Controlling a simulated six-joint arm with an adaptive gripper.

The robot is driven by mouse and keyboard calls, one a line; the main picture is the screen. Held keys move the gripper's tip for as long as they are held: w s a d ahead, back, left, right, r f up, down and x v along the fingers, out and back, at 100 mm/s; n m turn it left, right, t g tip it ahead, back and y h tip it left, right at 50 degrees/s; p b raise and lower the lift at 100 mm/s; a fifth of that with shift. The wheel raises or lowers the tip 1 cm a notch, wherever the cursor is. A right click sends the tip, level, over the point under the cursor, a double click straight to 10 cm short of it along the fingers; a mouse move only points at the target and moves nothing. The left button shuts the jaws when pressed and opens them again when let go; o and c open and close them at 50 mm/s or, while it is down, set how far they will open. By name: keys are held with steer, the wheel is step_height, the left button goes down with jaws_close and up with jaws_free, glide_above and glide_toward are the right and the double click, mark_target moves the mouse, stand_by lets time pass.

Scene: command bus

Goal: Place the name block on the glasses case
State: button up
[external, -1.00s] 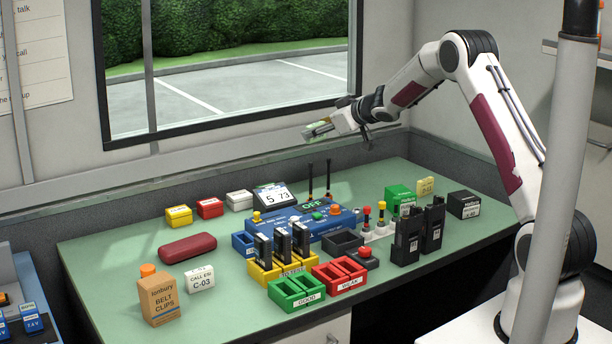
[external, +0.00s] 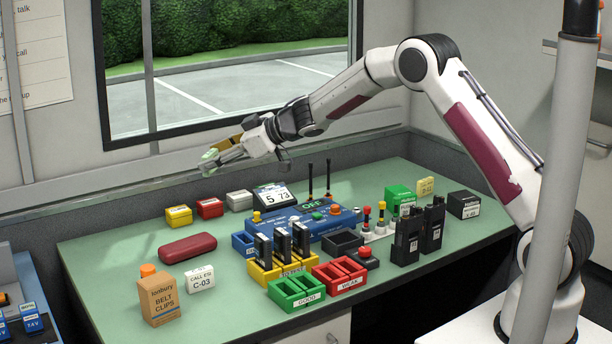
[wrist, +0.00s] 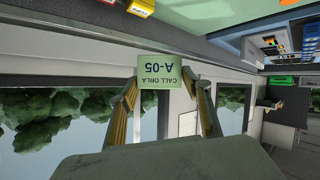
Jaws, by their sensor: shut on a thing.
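My gripper (external: 212,161) is shut on a pale green name block in the air over the back left of the green table. In the wrist view the name block (wrist: 163,73) reads "CALL ORLA A-05", upside down, between my two fingertips. In the external view the block (external: 209,157) is small and partly covered by the fingers. The glasses case (external: 188,247), dark red and closed, lies on the left part of the table, below and in front of my gripper. Its top is bare. The case cannot be made out in the wrist view.
Yellow (external: 178,216), red (external: 209,208) and white (external: 239,200) boxes stand behind the case. A white "C-03" block (external: 199,279) and a belt clips carton (external: 160,298) stand in front. A blue tester (external: 325,226) and yellow rack (external: 265,270) stand to the right.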

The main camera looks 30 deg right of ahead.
steer(key=s+a+n+g+y, duration=0.1)
steer(key=s+a, duration=0.2)
steer(key=a, duration=0.3)
glide_above(203, 240)
steer(key=shift+f, duration=2.6)
steer(key=shift+f, duration=3.1)
steer(key=shift+f, duration=1.85)
